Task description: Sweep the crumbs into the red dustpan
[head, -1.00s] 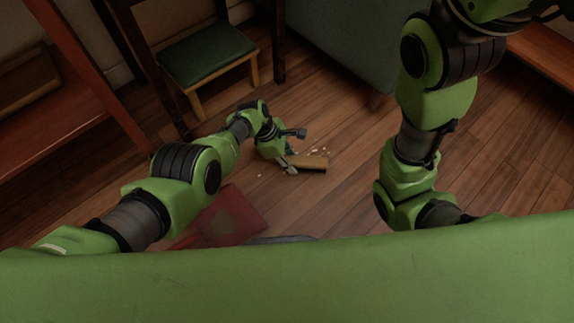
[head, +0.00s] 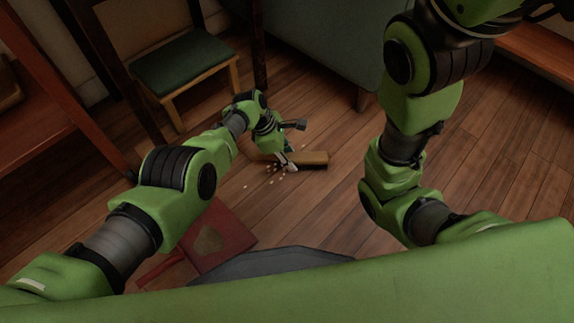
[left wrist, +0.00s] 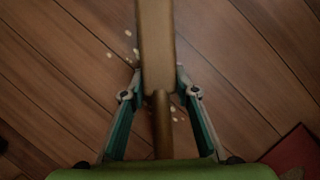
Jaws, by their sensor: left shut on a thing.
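A wooden brush (head: 313,159) lies low over the floor at the middle of the head view. My left gripper (head: 288,160) is shut on it. In the left wrist view, the brush (left wrist: 155,40) runs up between the fingers of the gripper (left wrist: 160,79), with its handle toward the palm. Pale crumbs (head: 272,168) lie scattered on the floor beside the gripper and brush, toward the dustpan side. The red dustpan (head: 230,232) lies on the floor nearer my base, its handle to the lower left. My right arm bends down at the right; its gripper is hidden behind my green body.
A small chair with a green seat (head: 180,63) stands beyond my left arm. A green sofa-like piece (head: 325,38) stands at the back. Reddish wooden shelves (head: 35,145) stand at the left.

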